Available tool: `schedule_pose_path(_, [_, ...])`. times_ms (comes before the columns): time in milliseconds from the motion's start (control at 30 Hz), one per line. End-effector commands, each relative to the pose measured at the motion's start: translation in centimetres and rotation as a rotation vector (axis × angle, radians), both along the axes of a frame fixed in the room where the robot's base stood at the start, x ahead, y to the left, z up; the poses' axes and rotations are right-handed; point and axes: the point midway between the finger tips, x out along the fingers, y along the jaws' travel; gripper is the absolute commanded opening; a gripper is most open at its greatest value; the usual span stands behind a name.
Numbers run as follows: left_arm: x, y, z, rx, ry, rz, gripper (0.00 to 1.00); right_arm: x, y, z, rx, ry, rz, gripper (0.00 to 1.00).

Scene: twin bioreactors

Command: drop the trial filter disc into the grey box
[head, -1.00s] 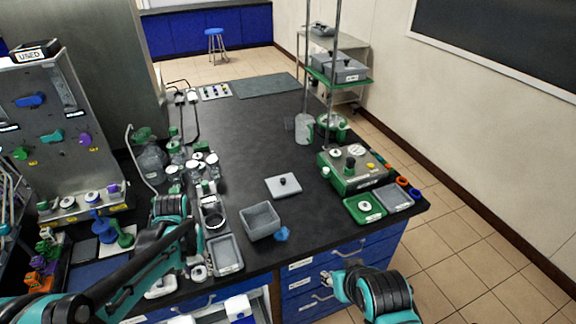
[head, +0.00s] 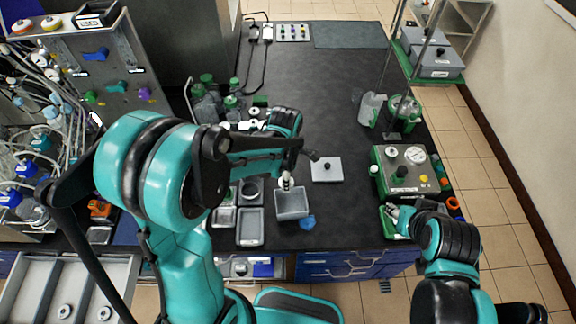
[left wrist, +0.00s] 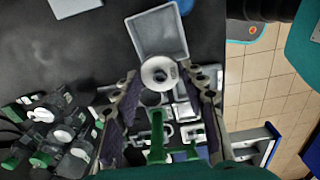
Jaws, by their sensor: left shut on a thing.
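The grey box (head: 291,204) stands open near the front edge of the bench; its inside shows in the left wrist view (left wrist: 157,32). My left gripper (head: 287,180) is over the box's far side, pointing down. In the left wrist view my left gripper (left wrist: 161,80) is shut on a white filter disc (left wrist: 157,64) with a grey centre. The disc overlaps the near wall of the box in that view; its height above the box is unclear. My right gripper (head: 394,212) is by the green tray (head: 386,224) at the right, its jaw state unclear.
A grey lid (head: 327,169) with a black knob lies just right of the box. A blue crumpled thing (head: 308,222) lies at the box's front right. A grey tray (head: 250,226) is left of it. A green device (head: 408,172) stands at the right. The bench behind the lid is clear.

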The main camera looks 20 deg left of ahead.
Motion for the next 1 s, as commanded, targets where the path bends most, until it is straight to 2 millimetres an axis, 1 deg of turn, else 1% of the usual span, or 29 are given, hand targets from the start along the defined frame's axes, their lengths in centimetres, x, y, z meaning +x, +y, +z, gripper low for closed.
schedule_pose_path(167, [0.0, 0.0, -1.5, 0.0, 0.0, 0.003, 0.26, 0.0, 0.0, -1.2, 0.0, 0.0, 0.0, 0.41])
schedule_pose_path(500, [0.0, 0.0, -5.5, 0.0, 0.0, 0.001, 0.26, 0.0, 0.0, -4.1, 0.0, 0.0, 0.0, 0.41])
schedule_pose_path(633, [0.0, 0.0, -6.0, 0.0, 0.0, 0.001, 0.26, 0.0, 0.0, -4.5, 0.0, 0.0, 0.0, 0.41])
schedule_pose_path(867, [0.0, 0.0, -5.9, 0.0, 0.0, 0.001, 0.26, 0.0, 0.0, -4.3, 0.0, 0.0, 0.0, 0.41])
schedule_pose_path(900, [0.0, 0.0, -5.9, 0.0, 0.0, 0.001, 0.5, 0.0, 0.0, -4.3, 0.0, 0.0, 0.0, 0.41])
schedule_pose_path(967, [0.0, 0.0, -5.9, 0.0, 0.0, 0.001, 0.65, 0.0, 0.0, -4.3, 0.0, 0.0, 0.0, 0.41])
schedule_pose_path(1000, [0.0, 0.0, -5.9, 0.0, 0.0, 0.001, 0.66, 0.0, 0.0, -4.3, 0.0, 0.0, 0.0, 0.41])
